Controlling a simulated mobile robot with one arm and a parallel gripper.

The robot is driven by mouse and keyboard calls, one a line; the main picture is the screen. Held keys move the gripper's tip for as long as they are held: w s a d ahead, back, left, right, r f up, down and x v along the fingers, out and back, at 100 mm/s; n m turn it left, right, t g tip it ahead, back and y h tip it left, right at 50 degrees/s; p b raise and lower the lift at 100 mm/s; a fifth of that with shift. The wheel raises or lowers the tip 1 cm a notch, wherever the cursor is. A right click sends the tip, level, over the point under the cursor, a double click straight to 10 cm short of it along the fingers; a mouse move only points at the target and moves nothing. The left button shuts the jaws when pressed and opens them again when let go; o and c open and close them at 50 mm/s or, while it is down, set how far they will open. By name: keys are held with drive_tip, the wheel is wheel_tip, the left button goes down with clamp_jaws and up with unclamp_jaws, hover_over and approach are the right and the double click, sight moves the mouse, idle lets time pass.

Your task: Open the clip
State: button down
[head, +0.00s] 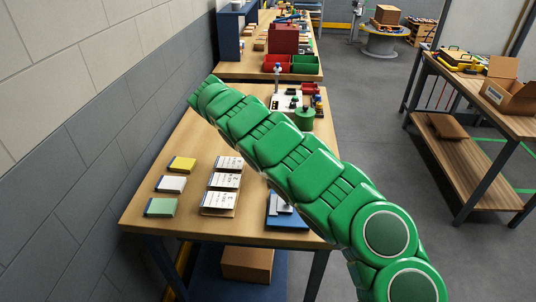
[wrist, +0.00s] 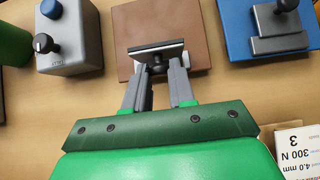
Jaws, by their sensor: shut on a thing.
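The clip (wrist: 155,47) shows in the wrist view as a dark bar with a pale edge, at the near part of a brown square board (wrist: 146,20). A small dark round part sits just below the bar. My gripper (wrist: 157,68) is at the clip, with one grey finger on each side of this part, shut on the clip. The fingertips partly cover the contact, so its exact place is hard to tell. In the head view my green arm crosses the table, and I cannot make out the gripper or the clip there.
In the wrist view, a grey box (wrist: 75,47) with a blue button and black knob stands left of the board. A blue base (wrist: 233,49) with grey blocks lies right. A printed card (wrist: 300,150) is at lower right. Coloured pads and cards lie on the wooden table (head: 150,222).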

drive_tip(key=shift+a+f+h, duration=0.25)
drive_tip(key=shift+a+h, duration=0.05)
drive_tip(key=shift+h, duration=0.3)
drive_tip(key=c, duration=0.9)
unclamp_jaws()
drive_tip(key=shift+c, duration=0.2)
drive_tip(key=shift+a+r, duration=0.1)
drive_tip(key=v, duration=0.6)
drive_tip(key=shift+a+r, duration=0.15)
drive_tip(key=shift+r, duration=0.05)
drive_tip(key=shift+a+r, duration=0.25)
idle(0.8)
